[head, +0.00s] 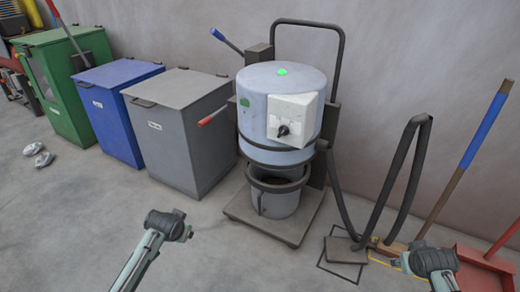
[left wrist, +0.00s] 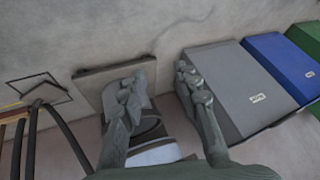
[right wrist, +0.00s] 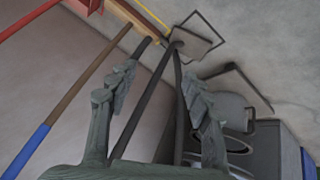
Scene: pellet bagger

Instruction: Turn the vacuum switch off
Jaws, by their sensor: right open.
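The vacuum (head: 262,90) is a blue-grey drum on a wheeled base, with a lit green spot on top. Its switch is a black knob (head: 283,131) on a white box (head: 296,112) on the drum's front. The knob's pointer faces lower left, though it is small. My left gripper (head: 168,225) is low and left of the vacuum, apart from it. In the left wrist view its fingers (left wrist: 163,82) are spread and empty. My right gripper (head: 434,262) is low at the right, away from the switch. In the right wrist view its fingers (right wrist: 157,88) are open and empty.
Grey (head: 182,120), blue (head: 112,112) and green (head: 68,85) bins stand left of the vacuum. A black hose (head: 400,180) with a floor nozzle (head: 345,250) and a blue-handled broom (head: 485,130) are at the right. The front floor is clear.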

